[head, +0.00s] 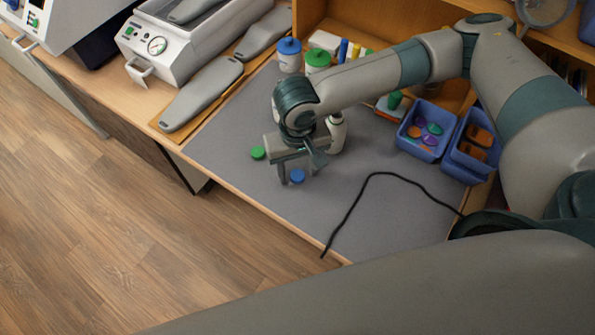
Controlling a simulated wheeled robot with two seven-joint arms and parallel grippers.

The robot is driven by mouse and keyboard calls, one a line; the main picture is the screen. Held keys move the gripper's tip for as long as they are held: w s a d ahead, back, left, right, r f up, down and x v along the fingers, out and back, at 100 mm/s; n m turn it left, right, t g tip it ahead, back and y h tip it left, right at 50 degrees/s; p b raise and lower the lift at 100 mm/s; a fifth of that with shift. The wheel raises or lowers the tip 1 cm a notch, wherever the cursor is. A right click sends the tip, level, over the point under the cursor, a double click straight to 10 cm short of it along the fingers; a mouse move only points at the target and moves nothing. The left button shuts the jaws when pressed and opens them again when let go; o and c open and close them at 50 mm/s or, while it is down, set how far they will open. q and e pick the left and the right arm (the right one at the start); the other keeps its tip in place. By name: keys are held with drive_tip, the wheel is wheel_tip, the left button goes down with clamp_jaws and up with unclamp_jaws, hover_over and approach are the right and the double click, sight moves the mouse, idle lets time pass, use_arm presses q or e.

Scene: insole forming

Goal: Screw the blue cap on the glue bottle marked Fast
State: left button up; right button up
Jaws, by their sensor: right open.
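A small blue cap (297,176) lies on the grey mat (225,143) near its front edge. My right gripper (300,172) points down over the mat, open, with its fingers around or just behind the blue cap; I cannot tell which. Nothing shows held in it. A green cap (258,153) lies on the mat left of the gripper. A whitish bottle (338,135) stands upright just behind and right of the gripper, partly hidden by my right arm. No marking on it is readable. My left gripper is not in view.
A blue-lidded jar (289,57) and a green-lidded jar (317,62) stand at the back. Blue bins (424,146) with coloured pieces stand at the right. A black cable (383,174) crosses the mat's right part. Grey insole-shaped plates (200,95) lie left. The mat's left front is clear.

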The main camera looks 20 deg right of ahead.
sight(297, 177)
idle(0.4)
drive_tip(key=c, duration=1.1)
drive_tip(key=shift+r+b, duration=0.5)
drive_tip(key=shift+r, duration=0.3)
drive_tip(key=shift+s+a+r+b, duration=0.15)
drive_tip(key=shift+r+b, duration=0.1)
drive_tip(key=shift+r, duration=0.35)
drive_tip(key=shift+s+r+b, duration=0.15)
drive_tip(key=shift+r+b, duration=0.1)
drive_tip(key=shift+r, duration=0.35)
drive_tip(key=s+a+r, duration=0.1)
drive_tip(key=s+r, duration=0.1)
drive_tip(key=s, duration=0.1)
drive_tip(key=s+a+r+p, duration=0.1)
drive_tip(key=s+r, duration=0.1)
drive_tip(key=s, duration=0.2)
drive_tip(key=s+a+r+p, duration=0.1)
drive_tip(key=s+a+r, duration=0.1)
drive_tip(key=s+r, duration=0.1)
drive_tip(key=shift+s, duration=0.15)
